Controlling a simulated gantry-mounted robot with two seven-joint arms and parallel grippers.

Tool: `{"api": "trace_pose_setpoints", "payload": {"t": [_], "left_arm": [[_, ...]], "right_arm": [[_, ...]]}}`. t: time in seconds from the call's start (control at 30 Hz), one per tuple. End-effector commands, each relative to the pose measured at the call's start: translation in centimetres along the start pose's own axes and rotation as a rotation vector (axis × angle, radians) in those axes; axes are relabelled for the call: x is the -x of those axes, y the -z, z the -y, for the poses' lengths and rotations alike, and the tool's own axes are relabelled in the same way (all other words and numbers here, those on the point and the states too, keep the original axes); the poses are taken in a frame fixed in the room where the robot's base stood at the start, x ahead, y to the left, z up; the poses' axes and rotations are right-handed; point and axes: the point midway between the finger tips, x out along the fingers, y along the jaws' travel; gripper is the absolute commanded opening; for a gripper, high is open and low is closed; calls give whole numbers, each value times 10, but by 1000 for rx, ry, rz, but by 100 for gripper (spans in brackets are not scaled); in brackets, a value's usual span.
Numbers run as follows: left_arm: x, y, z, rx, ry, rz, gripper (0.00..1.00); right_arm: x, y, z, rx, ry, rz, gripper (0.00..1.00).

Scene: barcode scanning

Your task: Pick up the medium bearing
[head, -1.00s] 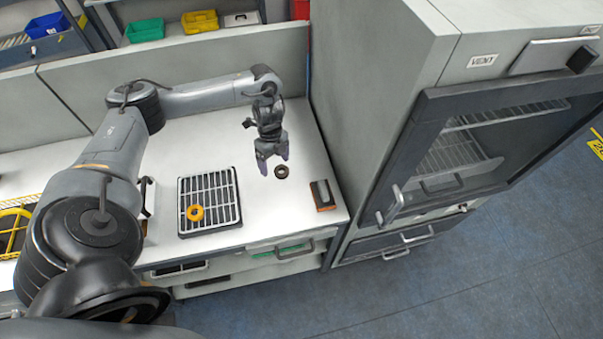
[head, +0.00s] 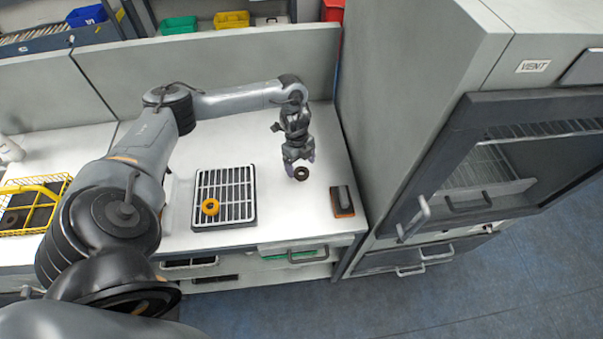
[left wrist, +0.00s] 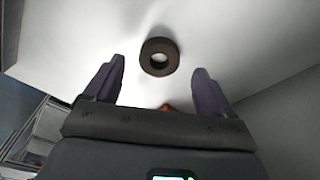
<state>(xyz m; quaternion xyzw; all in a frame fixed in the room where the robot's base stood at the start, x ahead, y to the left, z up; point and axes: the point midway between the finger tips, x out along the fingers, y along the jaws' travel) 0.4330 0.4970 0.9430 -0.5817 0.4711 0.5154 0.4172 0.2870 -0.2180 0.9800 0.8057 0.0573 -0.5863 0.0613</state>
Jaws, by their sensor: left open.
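A dark brown ring-shaped bearing (head: 301,173) lies flat on the white worktop, right of the slotted rack. It also shows in the left wrist view (left wrist: 159,57), ahead of and between my two fingers. My left gripper (head: 299,160) is just behind the bearing in the head view, pointing down. In the left wrist view its fingers (left wrist: 155,85) are spread apart with nothing between them. The fingers do not appear to touch the bearing. An orange ring (head: 210,207) lies on the rack. My right gripper is not in view.
The slotted rack (head: 247,220) is left of the bearing. A dark block with an orange edge (head: 342,200) lies to its right. A tall oven-like cabinet (head: 425,110) bounds the right side. A yellow wire basket (head: 62,180) stands at the left. White worktop is clear around the bearing.

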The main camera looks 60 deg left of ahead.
Motion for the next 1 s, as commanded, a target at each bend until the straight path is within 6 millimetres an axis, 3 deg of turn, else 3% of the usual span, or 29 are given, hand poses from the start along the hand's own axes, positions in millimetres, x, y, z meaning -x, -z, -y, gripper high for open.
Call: {"api": "trace_pose_setpoints", "payload": {"t": [0.2,0.53,0.9,1.0], "left_arm": [[-25,-1,-1,1,-1,-1,84],[-30,-1,-1,0,0,1,84],[-29,-1,-1,0,0,0,27],[-29,-1,-1,0,1,0,19]], "right_arm": [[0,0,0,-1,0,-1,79],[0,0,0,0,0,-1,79],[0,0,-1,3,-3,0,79],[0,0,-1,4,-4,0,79]]}}
